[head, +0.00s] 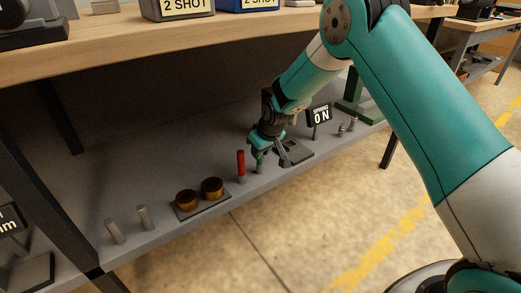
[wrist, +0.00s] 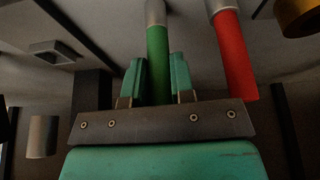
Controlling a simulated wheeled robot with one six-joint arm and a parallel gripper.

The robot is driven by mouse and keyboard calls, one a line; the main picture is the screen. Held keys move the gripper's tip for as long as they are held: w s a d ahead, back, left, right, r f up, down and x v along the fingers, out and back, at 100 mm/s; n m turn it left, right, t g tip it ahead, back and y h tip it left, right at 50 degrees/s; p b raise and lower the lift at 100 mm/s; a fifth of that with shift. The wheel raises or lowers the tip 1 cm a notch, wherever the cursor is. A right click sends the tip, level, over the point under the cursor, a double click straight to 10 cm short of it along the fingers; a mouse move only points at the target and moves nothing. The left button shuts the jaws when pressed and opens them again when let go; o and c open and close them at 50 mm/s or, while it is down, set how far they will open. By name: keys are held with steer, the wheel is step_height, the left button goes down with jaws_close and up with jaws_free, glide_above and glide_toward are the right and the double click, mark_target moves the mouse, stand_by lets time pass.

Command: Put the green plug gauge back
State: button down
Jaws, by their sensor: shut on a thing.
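The green plug gauge (wrist: 158,62) is between the two fingers of my gripper (wrist: 159,80) in the wrist view, with its grey metal end pointing away from the palm. In the head view, my gripper (head: 262,147) is low over the shelf, and the lower part of the green gauge (head: 260,164) shows beneath it, roughly upright. I cannot tell whether its lower end touches the shelf. The red gauge (head: 241,166) stands upright just left of it, apart from my fingers; it also shows in the wrist view (wrist: 233,55).
Two brown rings (head: 212,188) sit on a dark plate left of the red gauge. Two grey cylinders (head: 143,217) stand farther left. A dark plate (head: 293,153) and a spring sign (head: 320,116) are to the right. The wooden tabletop (head: 200,47) overhangs the shelf.

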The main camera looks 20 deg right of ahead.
steer(key=shift+f, duration=0.3)
steer(key=c, duration=0.9)
jaws_free()
steer(key=shift+r, duration=0.1)
steer(key=p+v, duration=0.5)
steer(key=v, duration=1.2)
steer(key=shift+r, duration=0.1)
